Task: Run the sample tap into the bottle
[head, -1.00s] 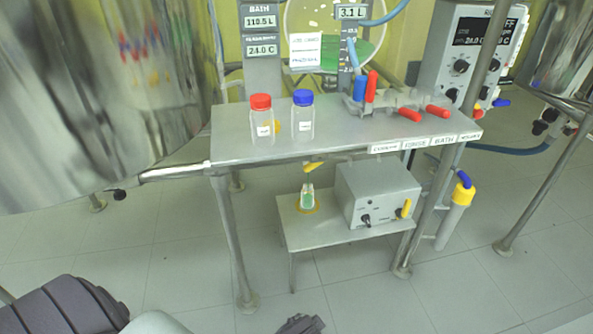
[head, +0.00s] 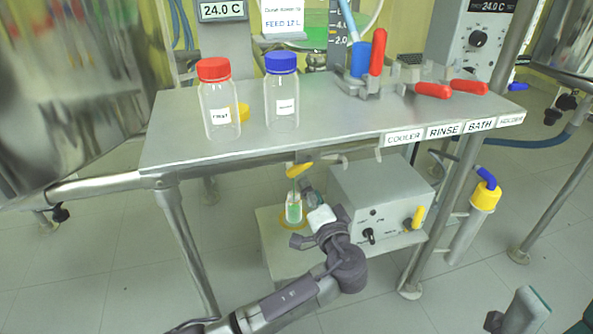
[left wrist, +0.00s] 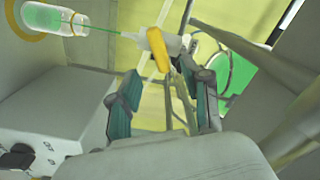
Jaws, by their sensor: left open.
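The sample tap's yellow handle (head: 299,170) is under the upper shelf; it also shows in the left wrist view (left wrist: 158,50). A clear sample bottle (head: 293,210) with green liquid stands below it on the lower shelf. In the left wrist view a thin green stream runs from the tap into the bottle (left wrist: 55,18). My left gripper (head: 318,213) is open beside the bottle and below the tap. In the left wrist view its fingers (left wrist: 163,85) stand apart with the handle beyond their tips, not gripped. My right gripper (head: 555,310) is open and empty at the lower right, partly cut off.
A red-capped bottle (head: 219,105) and a blue-capped bottle (head: 281,95) stand on the upper shelf (head: 340,130). Red-handled valves (head: 433,91) are to their right. A grey box (head: 380,195) with a yellow lever stands right of the sample bottle. A steel leg (head: 187,245) is left.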

